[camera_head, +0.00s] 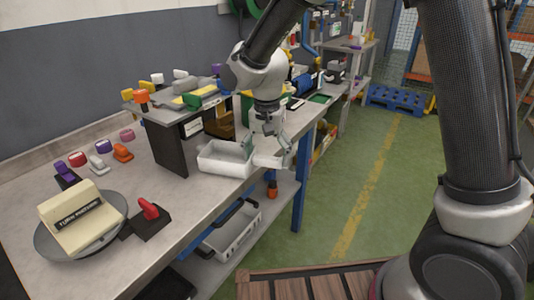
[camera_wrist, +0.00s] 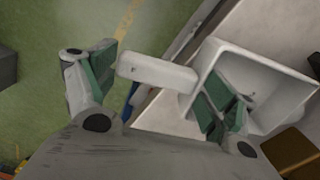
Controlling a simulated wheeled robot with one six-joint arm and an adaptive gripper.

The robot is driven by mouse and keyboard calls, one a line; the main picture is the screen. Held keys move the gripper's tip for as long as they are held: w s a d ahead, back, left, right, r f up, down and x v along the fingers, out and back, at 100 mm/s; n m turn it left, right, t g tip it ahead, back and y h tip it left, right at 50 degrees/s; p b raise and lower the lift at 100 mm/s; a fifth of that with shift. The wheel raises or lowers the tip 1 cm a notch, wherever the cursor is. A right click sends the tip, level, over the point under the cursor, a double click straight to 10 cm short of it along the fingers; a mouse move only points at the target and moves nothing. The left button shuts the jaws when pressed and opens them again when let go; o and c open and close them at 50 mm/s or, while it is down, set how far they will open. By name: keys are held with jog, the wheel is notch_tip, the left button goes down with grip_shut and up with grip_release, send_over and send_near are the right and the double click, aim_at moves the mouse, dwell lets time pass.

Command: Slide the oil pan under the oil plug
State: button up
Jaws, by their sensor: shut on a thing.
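The oil pan (camera_head: 222,163), a white open box, sits at the front edge of the workbench. A white block like a handle (camera_head: 267,162) sticks out from its side past the edge. The pan also shows in the wrist view (camera_wrist: 262,72), with the white block (camera_wrist: 157,70) between my fingers. I cannot make out an oil plug.
A dark raised shelf (camera_head: 170,118) with coloured parts stands behind and left of the pan. A round turntable (camera_head: 55,245) bears a cream block, with a red lever (camera_head: 149,208) beside it. A grey crate (camera_head: 232,232) lies below.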

jog(key=shift+f, duration=0.3)
jog(key=o, duration=1.2)
